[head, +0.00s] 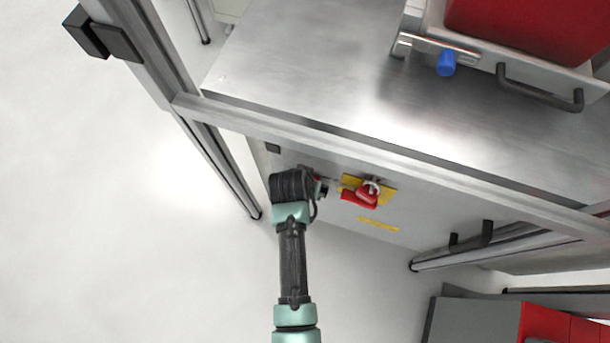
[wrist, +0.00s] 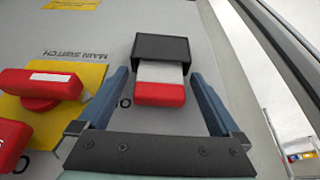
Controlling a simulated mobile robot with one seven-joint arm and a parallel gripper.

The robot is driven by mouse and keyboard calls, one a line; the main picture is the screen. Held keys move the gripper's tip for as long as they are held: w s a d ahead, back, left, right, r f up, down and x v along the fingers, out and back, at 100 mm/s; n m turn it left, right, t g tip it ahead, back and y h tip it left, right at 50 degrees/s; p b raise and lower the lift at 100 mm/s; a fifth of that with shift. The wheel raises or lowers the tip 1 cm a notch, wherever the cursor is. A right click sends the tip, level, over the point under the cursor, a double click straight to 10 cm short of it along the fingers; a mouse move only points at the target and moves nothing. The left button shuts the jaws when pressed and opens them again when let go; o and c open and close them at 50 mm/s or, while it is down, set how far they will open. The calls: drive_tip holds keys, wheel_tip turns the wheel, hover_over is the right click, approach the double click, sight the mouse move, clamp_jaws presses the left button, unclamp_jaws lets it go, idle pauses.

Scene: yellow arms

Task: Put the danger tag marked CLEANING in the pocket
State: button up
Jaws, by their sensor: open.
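In the wrist view a tag (wrist: 160,92) with a white upper part and a red end sits partly inside a black pocket (wrist: 162,46) on the grey panel. No lettering on it can be read. My gripper (wrist: 159,74) is open, with one blue-grey finger on each side of the tag and pocket. I cannot tell whether the fingers touch the tag. In the head view my gripper (head: 320,188) is at the panel, left of the red switch, and my wrist hides much of that area.
A red switch handle (wrist: 40,84) stands on a yellow plate (wrist: 88,78) marked MAIN SWITCH, upside down. A red body (wrist: 12,140) lies below it, cut off by the frame. The panel (head: 420,213) hangs under a metal table (head: 300,60). Open floor (head: 120,220) lies left.

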drive_tip(key=p+v, duration=0.3)
drive_tip(key=v, duration=0.9)
drive_tip(key=shift+s, duration=0.15)
